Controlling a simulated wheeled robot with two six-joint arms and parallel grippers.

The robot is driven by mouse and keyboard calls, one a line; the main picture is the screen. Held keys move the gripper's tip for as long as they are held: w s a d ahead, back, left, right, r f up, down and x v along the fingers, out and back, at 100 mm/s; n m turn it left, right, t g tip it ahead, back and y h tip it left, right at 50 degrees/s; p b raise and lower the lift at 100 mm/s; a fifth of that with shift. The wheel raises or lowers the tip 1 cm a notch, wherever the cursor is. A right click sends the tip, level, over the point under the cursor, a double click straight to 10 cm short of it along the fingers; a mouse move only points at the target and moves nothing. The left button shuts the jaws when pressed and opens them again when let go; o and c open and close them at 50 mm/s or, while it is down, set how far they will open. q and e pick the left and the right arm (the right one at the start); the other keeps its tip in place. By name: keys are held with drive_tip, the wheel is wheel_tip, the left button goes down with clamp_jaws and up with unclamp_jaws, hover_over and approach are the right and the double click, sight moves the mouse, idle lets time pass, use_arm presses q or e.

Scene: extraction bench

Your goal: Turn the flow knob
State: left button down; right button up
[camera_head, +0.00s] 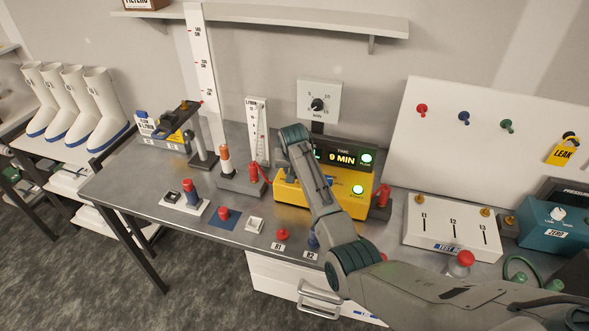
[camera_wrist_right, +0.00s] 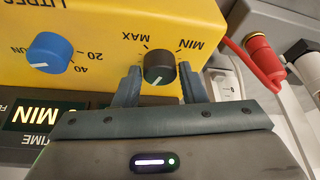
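The flow knob (camera_wrist_right: 159,68) is a round black knob with a pale pointer line, on the face of a yellow pump box (camera_wrist_right: 110,20). MAX and MIN are printed beside it, upside down in the wrist view. My right gripper (camera_wrist_right: 159,78) has one finger on each side of the knob, close against it, and looks shut on it. The pointer faces down and slightly left in that view. My left gripper is not in view.
A blue knob (camera_wrist_right: 48,52) is on the same yellow face. A red connector and hose (camera_wrist_right: 263,60) lie close on the right in the wrist view. The TIME display (camera_head: 343,158) reads 9 MIN. A white test box (camera_head: 452,228) stands to the right.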

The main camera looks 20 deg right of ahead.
drive_tip(key=shift+o, duration=1.3)
drive_tip(key=shift+r, duration=0.1)
drive_tip(key=b+v, duration=0.4)
drive_tip(key=v, duration=0.6)
drive_tip(key=shift+s+r, duration=0.2)
drive_tip(key=shift+r, duration=0.05)
